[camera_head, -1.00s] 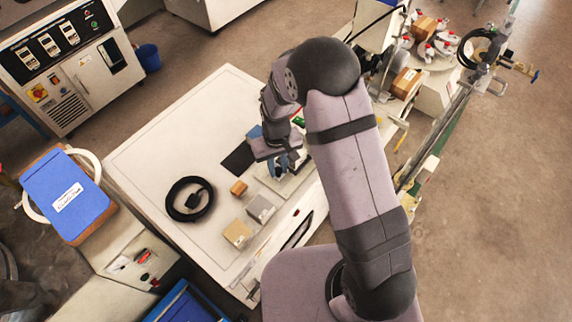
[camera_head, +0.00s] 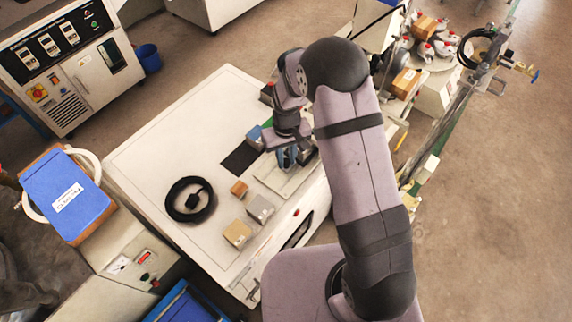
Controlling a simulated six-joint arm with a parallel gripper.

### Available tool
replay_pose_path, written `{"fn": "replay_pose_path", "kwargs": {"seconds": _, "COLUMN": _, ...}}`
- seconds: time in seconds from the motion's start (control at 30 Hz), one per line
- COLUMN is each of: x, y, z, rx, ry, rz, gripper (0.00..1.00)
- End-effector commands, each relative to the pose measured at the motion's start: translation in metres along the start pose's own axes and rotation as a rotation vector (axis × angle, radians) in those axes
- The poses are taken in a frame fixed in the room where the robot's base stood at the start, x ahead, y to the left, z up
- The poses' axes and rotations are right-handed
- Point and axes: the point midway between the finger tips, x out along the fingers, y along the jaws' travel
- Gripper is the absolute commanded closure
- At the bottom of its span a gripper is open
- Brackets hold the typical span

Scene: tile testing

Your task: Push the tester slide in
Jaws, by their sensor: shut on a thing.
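The tester slide (camera_head: 270,176) shows as a pale flat piece on the white table (camera_head: 150,150), just below and left of my gripper. My gripper (camera_head: 287,160) points down over the far end of this pale piece, with its blue fingers close together. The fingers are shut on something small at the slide. What they hold is hidden behind the fingers and too small to make out. My arm crosses the right part of the view and covers part of the tester area behind it.
A black cable coil (camera_head: 190,200), an orange block (camera_head: 239,188), a grey block (camera_head: 260,208) and a tan block (camera_head: 237,233) lie left of the slide. A dark mat (camera_head: 239,159) lies beside it. The table's left part is clear.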

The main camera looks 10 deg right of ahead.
Motion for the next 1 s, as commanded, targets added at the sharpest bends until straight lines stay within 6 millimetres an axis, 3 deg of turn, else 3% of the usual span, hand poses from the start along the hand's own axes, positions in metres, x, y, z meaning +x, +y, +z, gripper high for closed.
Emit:
{"fn": "replay_pose_path", "kwargs": {"seconds": 0.47, "x": 0.000, "y": 0.003, "z": -0.002, "rx": 0.001, "ry": 0.000, "rz": 0.000, "gripper": 0.96}}
{"fn": "replay_pose_path", "kwargs": {"seconds": 1.0, "x": 0.000, "y": 0.023, "z": -0.013, "rx": 0.001, "ry": 0.000, "rz": 0.000, "gripper": 0.96}}
